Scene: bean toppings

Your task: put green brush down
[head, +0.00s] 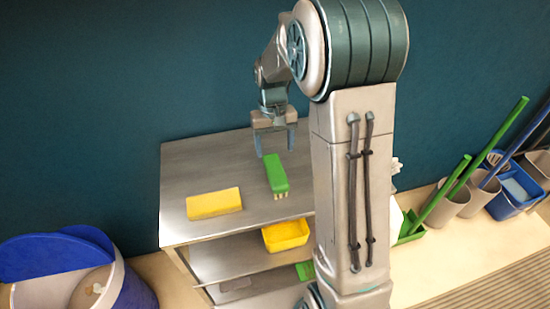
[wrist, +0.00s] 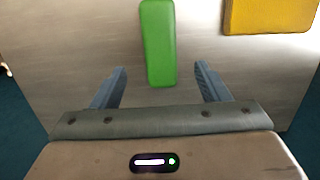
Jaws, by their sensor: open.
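The green brush (head: 276,174) lies on the steel top of the shelf unit (head: 224,161), with its pale bristles showing at its near end. My gripper (head: 274,149) is open above the far end of the brush, with its fingers apart and nothing between them. In the wrist view the green brush (wrist: 158,43) lies ahead of my gripper (wrist: 160,84), its near end close to the space between the two fingers. It looks clear of both fingers. The bristles are hidden in the wrist view.
A yellow sponge-like block (head: 214,203) lies left of the brush; it also shows in the wrist view (wrist: 270,14). A yellow container (head: 285,235) sits on the shelf below. A blue bin (head: 75,275) stands at left. Buckets and long green handles (head: 445,195) stand at right.

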